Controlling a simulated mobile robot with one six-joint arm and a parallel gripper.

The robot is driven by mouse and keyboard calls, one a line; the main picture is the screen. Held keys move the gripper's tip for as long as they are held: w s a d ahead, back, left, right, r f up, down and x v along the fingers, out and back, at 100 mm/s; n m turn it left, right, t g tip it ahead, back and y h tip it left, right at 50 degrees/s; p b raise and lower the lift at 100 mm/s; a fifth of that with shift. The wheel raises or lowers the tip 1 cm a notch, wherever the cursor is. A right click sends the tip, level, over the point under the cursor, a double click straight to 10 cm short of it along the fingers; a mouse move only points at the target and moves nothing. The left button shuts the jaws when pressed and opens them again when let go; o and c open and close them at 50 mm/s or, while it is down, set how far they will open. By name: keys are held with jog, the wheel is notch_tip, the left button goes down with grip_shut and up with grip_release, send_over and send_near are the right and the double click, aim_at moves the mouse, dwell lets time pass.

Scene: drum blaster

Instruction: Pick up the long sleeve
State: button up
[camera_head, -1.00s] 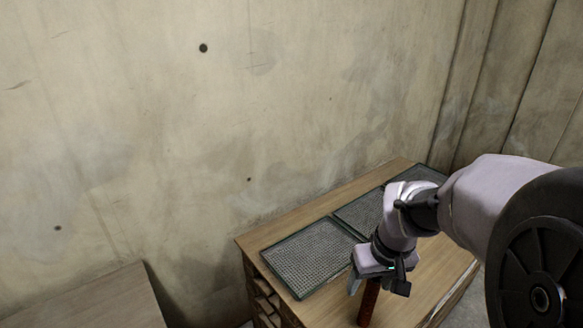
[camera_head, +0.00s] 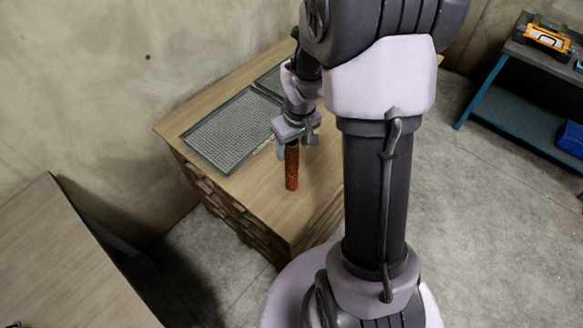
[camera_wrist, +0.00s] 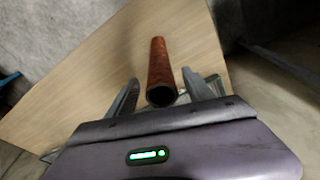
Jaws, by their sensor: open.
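The long sleeve is a reddish-brown tube (camera_head: 292,168) that stands upright on the wooden table, near its front edge. In the wrist view the tube (camera_wrist: 161,68) shows its dark open end towards me, between the two fingers. My gripper (camera_head: 296,143) is over the top of the tube, with its fingers around the upper end. In the wrist view my gripper (camera_wrist: 160,95) is open, with a gap between each finger and the tube.
A dark mesh tray (camera_head: 232,128) lies on the wooden table (camera_head: 240,190), with a second mesh panel (camera_head: 272,78) behind it. A blue-framed bench (camera_head: 500,100) stands at the right. Another wooden surface (camera_head: 70,270) is at the lower left.

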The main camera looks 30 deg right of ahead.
aim_at(292, 166)
jog(key=f, duration=0.2)
jog(key=f+b, duration=0.1)
jog(key=f, duration=0.1)
jog(key=shift+w+a+f, duration=0.1)
jog(key=shift+w, duration=0.3)
jog(key=shift+s, duration=0.1)
jog(key=shift+c, duration=0.9)
grip_shut()
jog(key=shift+r, duration=0.2)
